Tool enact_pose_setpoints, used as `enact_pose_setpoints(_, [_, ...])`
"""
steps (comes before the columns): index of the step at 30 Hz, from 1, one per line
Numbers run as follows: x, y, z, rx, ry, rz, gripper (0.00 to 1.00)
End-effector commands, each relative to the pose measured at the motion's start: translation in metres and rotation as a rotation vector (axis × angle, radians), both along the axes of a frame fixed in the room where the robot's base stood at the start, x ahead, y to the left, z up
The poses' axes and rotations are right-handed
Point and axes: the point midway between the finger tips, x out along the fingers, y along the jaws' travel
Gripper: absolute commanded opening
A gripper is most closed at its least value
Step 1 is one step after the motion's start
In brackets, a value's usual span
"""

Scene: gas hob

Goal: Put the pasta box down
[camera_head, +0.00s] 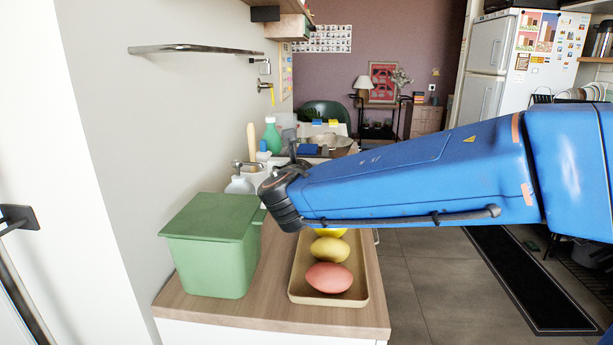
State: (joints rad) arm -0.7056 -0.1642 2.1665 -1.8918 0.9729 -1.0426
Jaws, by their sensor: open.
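No pasta box can be made out in this view. My blue arm reaches in from the right, and its dark wrist is above the wooden counter (240,316), between a green bin and a tray. My gripper (293,158) shows only as a small dark part just beyond the wrist, pointing away toward the sink area. It is open. Its fingers are mostly hidden by the wrist, and I see nothing held in it.
The green lidded bin (210,245) stands at the counter's left, by the wall. A tan tray (362,290) holds a red fruit (329,278) and yellow fruits (329,249). A green bottle (271,136) and a pan (330,143) are farther back.

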Motion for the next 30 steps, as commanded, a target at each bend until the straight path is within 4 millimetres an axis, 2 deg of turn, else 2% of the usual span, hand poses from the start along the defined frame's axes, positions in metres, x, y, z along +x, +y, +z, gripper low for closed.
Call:
enact_pose_setpoints(15, [0.057, -0.013, 0.0, 0.003, 0.0, -0.003, 0.61])
enact_pose_setpoints(24, [0.061, -0.013, 0.0, 0.003, 0.001, -0.001, 0.61])
enact_pose_setpoints(30, [0.06, -0.013, 0.0, 0.003, 0.001, -0.001, 0.13])
